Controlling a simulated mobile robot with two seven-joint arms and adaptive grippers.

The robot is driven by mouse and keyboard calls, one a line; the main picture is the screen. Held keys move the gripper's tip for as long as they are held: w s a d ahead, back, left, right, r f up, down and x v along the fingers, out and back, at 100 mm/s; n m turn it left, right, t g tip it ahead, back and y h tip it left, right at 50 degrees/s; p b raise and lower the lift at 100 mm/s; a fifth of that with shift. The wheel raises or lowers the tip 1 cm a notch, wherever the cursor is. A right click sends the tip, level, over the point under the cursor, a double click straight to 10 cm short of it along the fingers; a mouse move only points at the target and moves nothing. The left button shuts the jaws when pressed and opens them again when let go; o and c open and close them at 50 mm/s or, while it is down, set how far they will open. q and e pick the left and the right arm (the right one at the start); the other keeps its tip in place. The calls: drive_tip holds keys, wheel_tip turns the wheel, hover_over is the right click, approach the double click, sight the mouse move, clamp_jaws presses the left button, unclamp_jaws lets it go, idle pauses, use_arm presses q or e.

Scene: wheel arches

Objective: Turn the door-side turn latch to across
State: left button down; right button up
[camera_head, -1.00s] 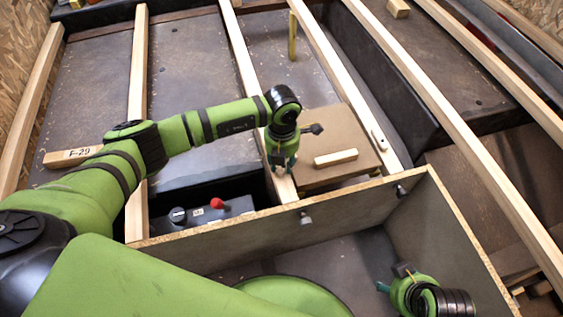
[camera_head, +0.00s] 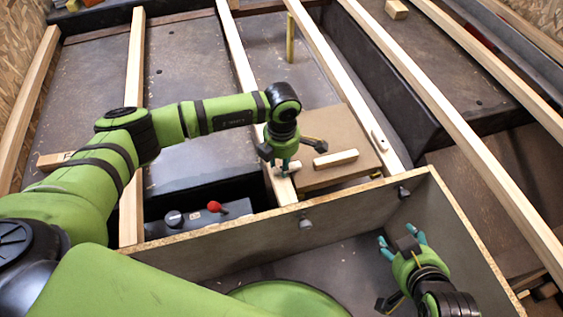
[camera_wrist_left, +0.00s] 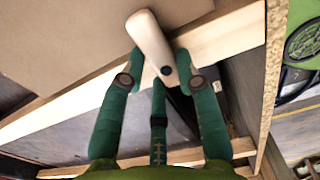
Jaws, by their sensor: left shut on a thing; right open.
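A pale wooden turn latch (camera_head: 292,168) sits on the beam beside the brown panel (camera_head: 335,120). My left gripper (camera_head: 284,167) is over it, pointing down. In the left wrist view the latch (camera_wrist_left: 148,38) lies between the teal fingers of my left gripper (camera_wrist_left: 160,72), which is shut on its end near a dark pivot spot. Its far end reaches over the panel's edge, at a slant to the beam. A second turn latch (camera_head: 379,140) lies along the beam to the panel's right. My right gripper (camera_head: 402,243) is open and empty above the box at lower right.
A wooden grip block (camera_head: 336,158) is fixed on the panel. A plywood-walled box (camera_head: 340,215) stands in front, with knobs on its wall. A dark unit with a red knob (camera_head: 214,206) sits to the left. Long beams (camera_head: 135,90) cross the floor.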

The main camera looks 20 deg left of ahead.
idle(0.4)
use_arm(q)
drive_tip(key=c, duration=0.9)
unclamp_jaws()
wheel_tip(320, 180, up, 12)
drive_tip(key=shift+r, duration=0.1)
